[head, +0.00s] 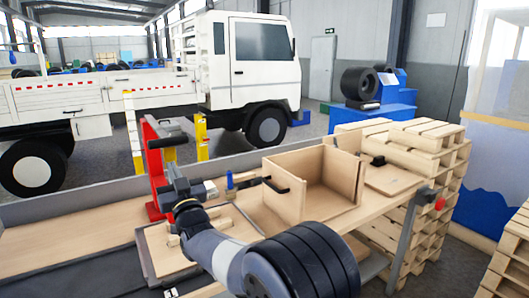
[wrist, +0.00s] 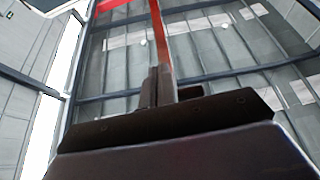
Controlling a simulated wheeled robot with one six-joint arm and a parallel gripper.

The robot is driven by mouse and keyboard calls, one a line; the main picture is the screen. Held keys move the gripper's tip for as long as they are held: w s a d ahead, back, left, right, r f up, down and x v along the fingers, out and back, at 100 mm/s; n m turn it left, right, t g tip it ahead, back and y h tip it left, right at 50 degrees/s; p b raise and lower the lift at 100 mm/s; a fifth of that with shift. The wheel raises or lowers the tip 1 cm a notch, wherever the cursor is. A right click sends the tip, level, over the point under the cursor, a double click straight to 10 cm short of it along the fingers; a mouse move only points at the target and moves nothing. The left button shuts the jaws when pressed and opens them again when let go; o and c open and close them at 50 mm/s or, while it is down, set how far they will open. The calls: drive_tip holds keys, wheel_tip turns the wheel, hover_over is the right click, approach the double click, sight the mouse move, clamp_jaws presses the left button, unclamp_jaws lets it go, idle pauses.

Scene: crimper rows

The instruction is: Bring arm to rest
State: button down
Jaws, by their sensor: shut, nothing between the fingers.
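My arm reaches from the lower right of the head view over the workbench (head: 95,215). My gripper (head: 180,188) is at its end, above the bench and close to a red stand (head: 154,165). In the wrist view my gripper's fingers (wrist: 161,78) are together, with nothing seen held between them. The wrist camera looks up toward the roof. A reddish strip (wrist: 159,35) rises behind the fingers there; I cannot tell whether they touch it. Part of the bench is hidden behind my arm.
An open wooden box (head: 325,190) stands on the bench to the right of my gripper. A wooden tray (head: 160,255) lies below my arm. Stacked pallets (head: 430,165) stand at the right. A white truck (head: 250,70) is behind the bench. The bench's left part is mostly clear.

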drive_tip(key=shift+g+h, duration=0.3)
drive_tip(key=shift+g, duration=0.2)
drive_tip(key=shift+s+d+r+p, duration=0.15)
drive_tip(key=shift+r+p, duration=0.9)
drive_tip(key=shift+p, duration=0.55)
drive_tip(key=shift+s+r+p, duration=0.1)
drive_tip(key=shift+r+p, duration=0.95)
drive_tip(key=shift+p, duration=0.55)
drive_tip(key=shift+d+f, duration=0.1)
drive_tip(key=shift+d, duration=0.05)
